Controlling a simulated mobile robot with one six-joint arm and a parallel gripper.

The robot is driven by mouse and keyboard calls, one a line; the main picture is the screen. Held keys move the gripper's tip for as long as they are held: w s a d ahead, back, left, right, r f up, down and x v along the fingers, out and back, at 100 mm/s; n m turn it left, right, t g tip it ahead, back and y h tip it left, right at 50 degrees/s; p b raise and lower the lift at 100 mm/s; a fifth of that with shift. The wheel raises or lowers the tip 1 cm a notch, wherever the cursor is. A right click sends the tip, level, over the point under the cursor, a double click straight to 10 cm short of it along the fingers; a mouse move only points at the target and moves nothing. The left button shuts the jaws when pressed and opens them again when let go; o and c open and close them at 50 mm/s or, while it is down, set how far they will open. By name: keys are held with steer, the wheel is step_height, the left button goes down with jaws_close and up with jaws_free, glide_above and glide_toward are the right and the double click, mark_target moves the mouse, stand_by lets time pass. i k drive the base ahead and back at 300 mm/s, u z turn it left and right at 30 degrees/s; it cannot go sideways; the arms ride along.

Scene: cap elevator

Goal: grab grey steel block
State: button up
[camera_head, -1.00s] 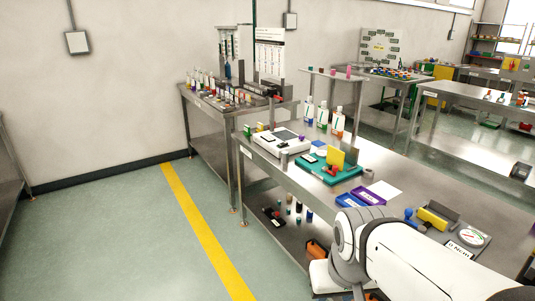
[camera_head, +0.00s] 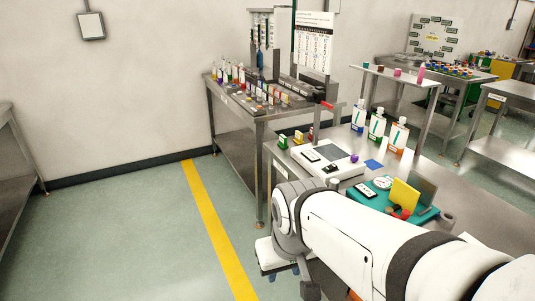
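No grey steel block can be picked out for certain. A grey upright plate (camera_head: 423,188) stands behind a yellow plate (camera_head: 403,196) on the teal tray (camera_head: 430,216), on the near steel bench. A small grey cylinder (camera_head: 447,220) stands at the tray's right end. My white arm crosses the lower right of the view and hides part of this bench. My gripper cannot be made out, so whether it is open or holding anything does not show.
The near bench (camera_head: 480,207) holds a white device (camera_head: 328,160) and several labelled bottles (camera_head: 377,125). A second bench (camera_head: 232,112) with small bottles and coloured pieces stands against the wall. The floor (camera_head: 120,235) at left is open, with a yellow line (camera_head: 213,222).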

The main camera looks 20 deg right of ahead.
mark_target(333, 182)
steer(key=z, duration=0.05)
steer(key=i, duration=1.3)
steer(key=z, duration=0.4)
